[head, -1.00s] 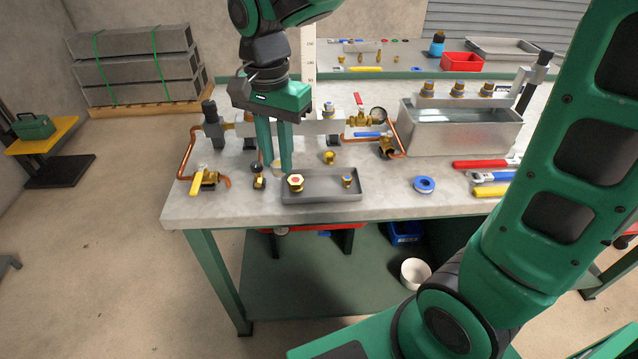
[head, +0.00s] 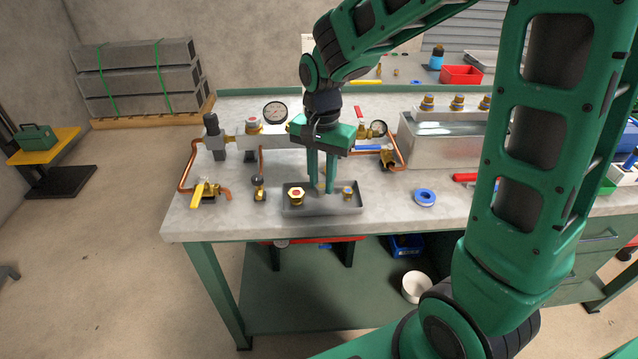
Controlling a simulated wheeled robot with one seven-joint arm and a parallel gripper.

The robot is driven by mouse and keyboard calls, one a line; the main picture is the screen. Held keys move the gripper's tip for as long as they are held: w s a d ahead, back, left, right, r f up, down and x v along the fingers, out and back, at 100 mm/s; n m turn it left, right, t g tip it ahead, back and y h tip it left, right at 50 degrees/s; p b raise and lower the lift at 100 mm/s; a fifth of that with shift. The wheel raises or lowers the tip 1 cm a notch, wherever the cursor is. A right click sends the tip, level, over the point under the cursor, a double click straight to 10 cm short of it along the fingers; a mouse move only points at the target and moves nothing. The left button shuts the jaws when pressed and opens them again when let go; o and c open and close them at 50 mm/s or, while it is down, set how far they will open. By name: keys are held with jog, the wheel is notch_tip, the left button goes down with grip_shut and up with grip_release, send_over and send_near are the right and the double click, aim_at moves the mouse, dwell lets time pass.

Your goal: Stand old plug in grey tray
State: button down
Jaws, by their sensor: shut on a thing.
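The grey tray (head: 320,210) lies near the front edge of the workbench. A brass fitting with a red-marked hex top (head: 297,195) stands in its left part, and a smaller brass fitting with a blue band (head: 348,192) stands in its right part. My gripper (head: 321,187) points straight down over the tray between these two. It is shut on a small brass piece (head: 321,186), seemingly the old plug, mostly hidden between the fingers. I cannot tell whether the piece touches the tray floor.
Behind the tray runs a pipe manifold with a round gauge (head: 275,112) and copper pipes. A yellow-handled valve (head: 205,192) stands at left. A blue tape roll (head: 424,197) lies right of the tray, with a metal tank (head: 440,150) behind it. Bare bench lies between the tray and the roll.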

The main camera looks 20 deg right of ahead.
aim_at(321, 186)
jog(key=shift+f, duration=0.7)
jog(key=shift+f, duration=0.15)
jog(key=c, duration=1.5)
grip_release()
notch_tip(321, 186, up, 12)
jog(key=shift+r, duration=0.15)
jog(key=s+d+f+n, duration=0.1)
jog(key=s+d, duration=0.5)
jog(key=s, duration=0.2)
jog(key=s+d+f+n, duration=0.1)
jog(key=s+d+f, duration=0.1)
jog(key=s+d, duration=0.4)
jog(key=s+d+f+n, duration=0.1)
jog(key=s+d+f, duration=0.1)
jog(key=s+d, duration=0.4)
jog(key=shift+s, duration=1.8)
